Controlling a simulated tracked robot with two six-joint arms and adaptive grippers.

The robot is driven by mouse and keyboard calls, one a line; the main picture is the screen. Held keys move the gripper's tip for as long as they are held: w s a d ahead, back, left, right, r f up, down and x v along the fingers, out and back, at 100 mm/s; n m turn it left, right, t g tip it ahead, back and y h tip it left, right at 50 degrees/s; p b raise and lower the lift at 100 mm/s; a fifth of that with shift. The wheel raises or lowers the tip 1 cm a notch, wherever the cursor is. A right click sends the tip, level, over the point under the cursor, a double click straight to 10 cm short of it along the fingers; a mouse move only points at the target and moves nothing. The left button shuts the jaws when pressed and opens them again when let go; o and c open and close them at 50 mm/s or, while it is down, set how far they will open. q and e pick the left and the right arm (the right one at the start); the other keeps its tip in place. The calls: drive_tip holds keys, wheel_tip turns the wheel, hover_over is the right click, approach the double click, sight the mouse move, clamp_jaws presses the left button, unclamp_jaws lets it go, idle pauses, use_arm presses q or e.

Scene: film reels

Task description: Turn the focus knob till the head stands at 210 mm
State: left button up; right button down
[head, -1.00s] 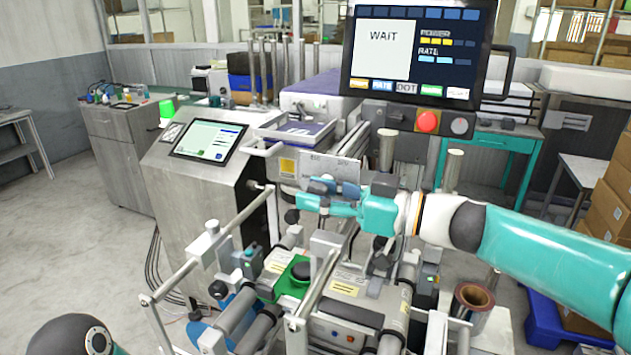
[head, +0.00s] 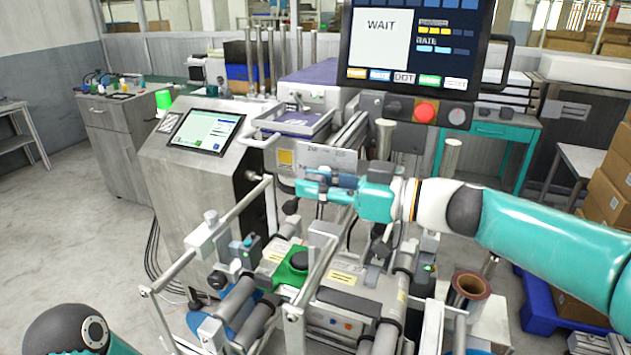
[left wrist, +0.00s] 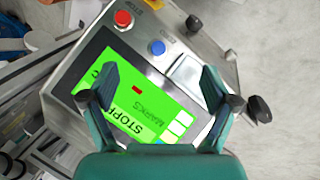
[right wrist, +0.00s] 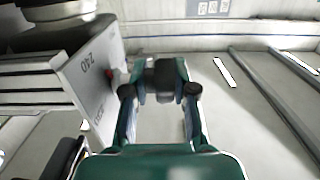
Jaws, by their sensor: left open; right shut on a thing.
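My right gripper (right wrist: 160,90) is shut on a dark knob (right wrist: 163,74) straight ahead of the wrist. In the head view the right gripper (head: 308,187) reaches in from the right, just below a pale scale plate (head: 325,156), and its fingers hide the knob. In the right wrist view the scale plate (right wrist: 90,72) stands left of the fingers; "240" is readable, and a lower number is too blurred to read. A small red mark shows at the plate's edge. My left gripper (left wrist: 155,88) is open and empty, above a green touch panel (left wrist: 135,95) reading "STOPP", partly hidden.
A large monitor (head: 415,45) reading "WAIT" stands above the machine, with a red button (head: 425,112) under it. Rollers and rails (head: 235,300) fill the space below the right gripper. A grey cabinet with a tilted screen (head: 205,131) stands to the left.

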drive_tip(key=shift+s+a+r+g+h+p, duration=0.15)
drive_tip(key=shift+g+h+p, duration=0.2)
drive_tip(key=shift+p, duration=0.2)
drive_tip(key=g+h+p, duration=0.1)
drive_tip(key=h+p, duration=0.1)
drive_tip(key=p, duration=0.1)
drive_tip(key=h+p, duration=0.2)
drive_tip(key=p, duration=0.2)
drive_tip(key=shift+a+r+g, duration=0.1)
drive_tip(key=shift+r+g, duration=0.05)
drive_tip(key=shift+g, duration=0.2)
drive_tip(key=shift+f+h+p, duration=0.2)
drive_tip(key=shift+h+p, duration=0.35)
drive_tip(key=shift+p, duration=0.15)
drive_tip(key=c, duration=1.2)
unclamp_jaws()
drive_tip(key=shift+r, duration=0.1)
drive_tip(key=shift+o, duration=0.4)
drive_tip(key=shift+s, duration=0.15)
drive_tip(key=shift+w, duration=0.2)
drive_tip(key=v, duration=1.2)
drive_tip(key=shift+w, duration=0.15)
